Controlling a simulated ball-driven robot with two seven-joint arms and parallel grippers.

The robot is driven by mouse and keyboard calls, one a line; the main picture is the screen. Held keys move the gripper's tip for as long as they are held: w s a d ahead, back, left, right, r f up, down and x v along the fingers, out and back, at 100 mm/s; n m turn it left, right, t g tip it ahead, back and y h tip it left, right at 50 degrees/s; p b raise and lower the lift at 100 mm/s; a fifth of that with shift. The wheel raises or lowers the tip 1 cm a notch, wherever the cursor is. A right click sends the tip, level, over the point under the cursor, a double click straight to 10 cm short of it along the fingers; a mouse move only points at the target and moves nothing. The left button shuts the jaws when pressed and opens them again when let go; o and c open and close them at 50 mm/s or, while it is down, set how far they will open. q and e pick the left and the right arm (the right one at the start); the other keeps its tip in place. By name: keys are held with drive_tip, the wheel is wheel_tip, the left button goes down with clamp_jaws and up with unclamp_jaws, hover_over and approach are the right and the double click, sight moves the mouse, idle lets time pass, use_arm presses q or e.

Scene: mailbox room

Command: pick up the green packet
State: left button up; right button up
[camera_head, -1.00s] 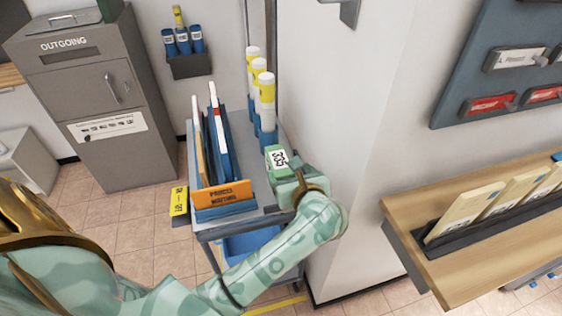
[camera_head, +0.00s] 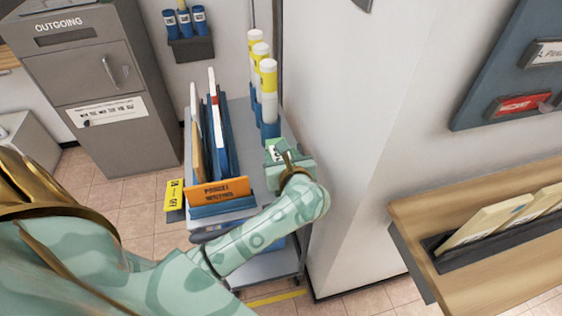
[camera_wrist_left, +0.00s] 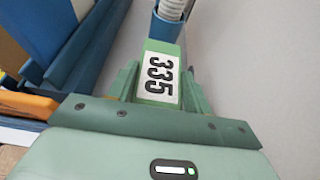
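The green packet (camera_wrist_left: 162,48) has a white label reading 335. In the left wrist view it stands between the two fingers of my left gripper (camera_wrist_left: 160,82), with no clear gap on either side. I cannot tell whether the fingers press on it or only stand around it. In the head view the packet (camera_head: 273,150) is at the right side of the cart, partly hidden by my left gripper (camera_head: 286,160). Its lower part is hidden. My right gripper is not in view.
The cart holds an orange-signed rack (camera_head: 220,191) of upright folders left of the packet. Tubes with white caps (camera_head: 268,90) stand in blue holders just behind it. A white wall (camera_head: 345,150) rises close on the right. A wooden shelf (camera_head: 420,207) is further right.

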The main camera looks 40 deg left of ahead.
use_arm(q)
drive_tip(key=c, duration=0.7)
drive_tip(key=shift+c, duration=0.2)
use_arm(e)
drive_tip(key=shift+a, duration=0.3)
